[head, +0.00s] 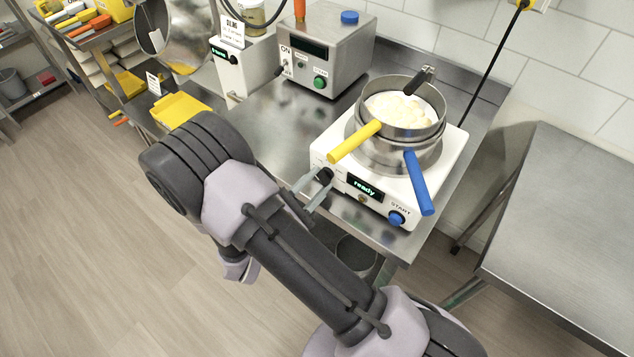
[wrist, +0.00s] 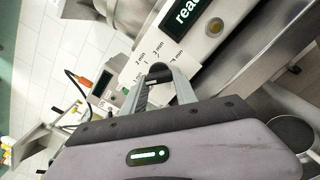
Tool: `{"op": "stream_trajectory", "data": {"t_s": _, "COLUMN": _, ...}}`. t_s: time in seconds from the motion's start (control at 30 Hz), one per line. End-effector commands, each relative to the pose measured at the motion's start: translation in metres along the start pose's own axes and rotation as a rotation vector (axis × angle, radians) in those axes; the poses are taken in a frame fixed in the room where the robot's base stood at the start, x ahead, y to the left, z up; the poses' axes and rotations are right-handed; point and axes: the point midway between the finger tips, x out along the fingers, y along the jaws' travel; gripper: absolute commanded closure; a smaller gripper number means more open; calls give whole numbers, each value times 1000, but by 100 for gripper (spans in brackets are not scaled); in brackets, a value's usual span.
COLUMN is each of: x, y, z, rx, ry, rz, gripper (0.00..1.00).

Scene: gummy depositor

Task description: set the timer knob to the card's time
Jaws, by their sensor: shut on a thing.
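The dark timer knob (head: 325,174) is on the front left of the white hot plate (head: 322,148). My gripper (head: 319,183) reaches it from the front, with one grey finger on each side, shut on the knob. In the wrist view, the knob (wrist: 158,71) shows between the fingertips (wrist: 156,77), with several minute marks printed around it. The knob's pointer cannot be made out. The hot plate's display (head: 364,187) reads "ready". A white card (head: 232,31) stands on a machine at the back; its small print is too small to read.
A blue START button (head: 397,218) is at the front right. A grey control box (head: 326,57) stands behind. An empty steel table (head: 570,220) is at right.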

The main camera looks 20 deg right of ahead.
Motion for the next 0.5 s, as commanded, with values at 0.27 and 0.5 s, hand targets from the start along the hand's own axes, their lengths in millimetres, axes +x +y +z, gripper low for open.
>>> {"op": "stream_trajectory", "data": {"t_s": 0.27, "x": 0, "y": 0, "z": 0, "rx": -2, "ry": 1, "rz": 0, "gripper": 100}}
{"op": "stream_trajectory", "data": {"t_s": 0.5, "x": 0, "y": 0, "z": 0, "rx": -2, "ry": 0, "rz": 0, "gripper": 44}}
